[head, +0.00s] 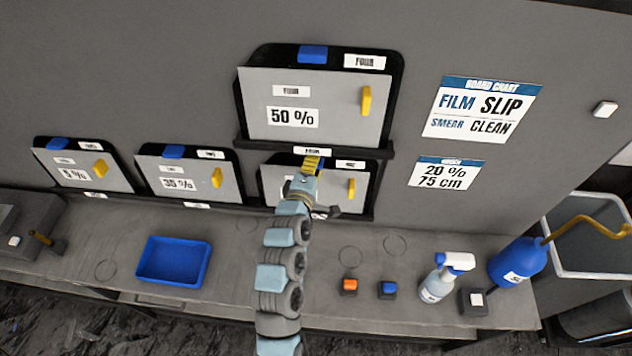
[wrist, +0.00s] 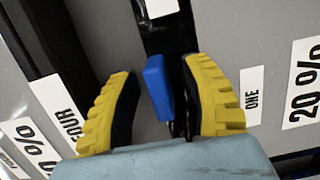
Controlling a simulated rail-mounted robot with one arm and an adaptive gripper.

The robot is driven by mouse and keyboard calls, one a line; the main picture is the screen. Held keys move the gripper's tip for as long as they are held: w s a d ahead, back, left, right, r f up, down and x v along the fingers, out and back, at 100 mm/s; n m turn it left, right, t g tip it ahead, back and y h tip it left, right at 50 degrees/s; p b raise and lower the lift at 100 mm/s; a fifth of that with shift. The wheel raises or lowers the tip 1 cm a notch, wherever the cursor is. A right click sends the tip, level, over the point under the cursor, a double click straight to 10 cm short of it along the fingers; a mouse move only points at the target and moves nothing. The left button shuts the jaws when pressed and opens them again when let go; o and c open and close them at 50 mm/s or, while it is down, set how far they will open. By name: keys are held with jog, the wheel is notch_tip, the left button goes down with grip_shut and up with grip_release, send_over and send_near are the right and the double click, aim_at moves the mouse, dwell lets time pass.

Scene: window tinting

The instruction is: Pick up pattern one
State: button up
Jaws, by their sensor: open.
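Pattern one is a grey panel (head: 275,180) in a black holder low on the wall, partly hidden by my arm in the head view. A yellow tab (head: 352,188) stands on its right side. The wrist view shows a grey panel (wrist: 275,60) marked ONE and 20 %, beside a black strip. A blue tab (wrist: 158,88) on that strip lies between my fingers, with gaps either side. My gripper (head: 311,162) is in front of the holder's top edge, and its yellow fingers (wrist: 158,72) are open and empty.
The 50 % panel (head: 345,138) and its ledge are just above my gripper. The 35 % panel (head: 188,187) and 5 % panel (head: 82,182) hang left. A blue tray (head: 203,270), spray bottle (head: 436,288) and blue can (head: 515,255) stand on the bench (head: 330,280).

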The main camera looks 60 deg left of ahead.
grip_shut()
dwell(0.3)
